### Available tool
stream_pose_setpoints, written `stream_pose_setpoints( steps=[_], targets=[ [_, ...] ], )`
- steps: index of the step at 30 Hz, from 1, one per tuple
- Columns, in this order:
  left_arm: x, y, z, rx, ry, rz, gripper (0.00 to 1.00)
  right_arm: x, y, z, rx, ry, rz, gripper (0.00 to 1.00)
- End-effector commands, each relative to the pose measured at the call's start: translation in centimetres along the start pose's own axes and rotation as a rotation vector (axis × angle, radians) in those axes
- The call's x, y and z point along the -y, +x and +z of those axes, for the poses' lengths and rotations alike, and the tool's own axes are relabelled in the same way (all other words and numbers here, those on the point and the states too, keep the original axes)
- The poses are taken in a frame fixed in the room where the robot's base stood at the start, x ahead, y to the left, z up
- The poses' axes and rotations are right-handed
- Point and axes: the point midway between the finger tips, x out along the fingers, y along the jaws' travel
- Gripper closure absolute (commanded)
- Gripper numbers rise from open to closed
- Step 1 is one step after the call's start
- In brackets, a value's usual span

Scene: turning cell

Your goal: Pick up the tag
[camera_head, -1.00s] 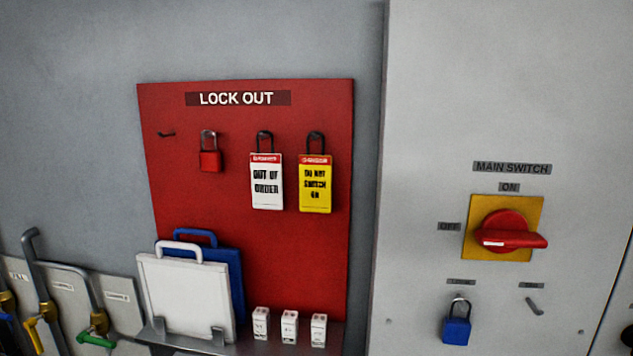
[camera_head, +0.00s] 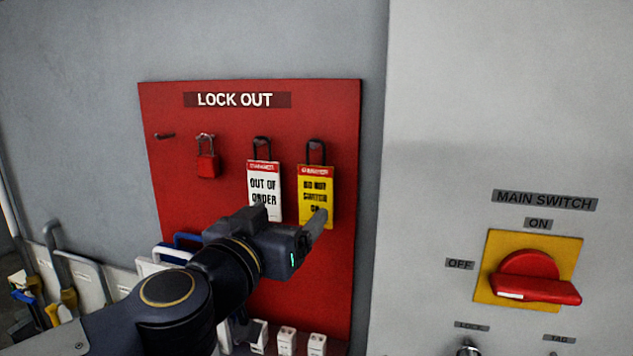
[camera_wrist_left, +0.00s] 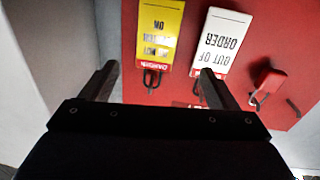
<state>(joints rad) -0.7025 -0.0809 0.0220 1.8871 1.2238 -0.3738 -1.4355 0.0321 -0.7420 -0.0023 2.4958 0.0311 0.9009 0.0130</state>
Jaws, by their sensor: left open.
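Two tags hang by black loops on the red lock out board (camera_head: 330,270). The white OUT OF ORDER tag (camera_head: 264,180) hangs in the middle, and the yellow DO NOT SWITCH ON tag (camera_head: 316,184) hangs to its right. My left gripper (camera_head: 290,222) is open in front of their lower ends, and its fingers overlap the tags in the head view. In the left wrist view, upside down, the yellow tag (camera_wrist_left: 159,32) shows between the open fingers (camera_wrist_left: 158,82), and the white tag (camera_wrist_left: 222,40) shows by the right-hand finger. Nothing is between the fingers. My right gripper is not in view.
A red padlock (camera_head: 207,163) hangs left of the tags, beside an empty hook (camera_head: 165,136). Small white blocks (camera_head: 317,344) stand below the board. The grey cabinet at right carries the red main switch (camera_head: 535,278).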

Motion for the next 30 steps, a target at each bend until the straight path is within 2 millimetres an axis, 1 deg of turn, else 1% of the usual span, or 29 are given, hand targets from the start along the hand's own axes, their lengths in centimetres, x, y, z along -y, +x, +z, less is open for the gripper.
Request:
stream_pose_setpoints(
  steps=[1, 4, 8, 14, 18, 21, 24, 30],
  targets=[
    [-1.0, 0.7, -0.5, 0.008, 0.02, -0.021, 0.18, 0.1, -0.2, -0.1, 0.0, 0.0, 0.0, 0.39],
    [-1.6, 1.3, -0.6, 0.026, 0.046, -0.057, 0.18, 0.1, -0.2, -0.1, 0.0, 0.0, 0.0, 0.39],
    [-1.5, 2.4, -0.4, 0.034, 0.055, -0.071, 0.18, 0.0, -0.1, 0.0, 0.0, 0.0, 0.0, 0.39],
    [-1.3, 4.7, 0.1, 0.034, 0.056, -0.071, 0.18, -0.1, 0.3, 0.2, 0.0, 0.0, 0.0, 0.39],
    [-1.3, 6.7, 0.9, 0.035, 0.056, -0.07, 0.18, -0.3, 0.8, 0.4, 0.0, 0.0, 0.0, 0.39],
    [-1.1, 8.1, 0.7, 0.033, 0.056, -0.07, 0.18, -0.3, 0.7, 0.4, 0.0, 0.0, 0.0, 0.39],
    [-1.1, 8.9, 0.7, 0.033, 0.055, -0.069, 0.18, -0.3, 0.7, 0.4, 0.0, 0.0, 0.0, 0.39],
    [-1.1, 9.0, 0.7, 0.032, 0.054, -0.069, 0.18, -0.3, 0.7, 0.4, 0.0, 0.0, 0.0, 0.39]
  ],
)
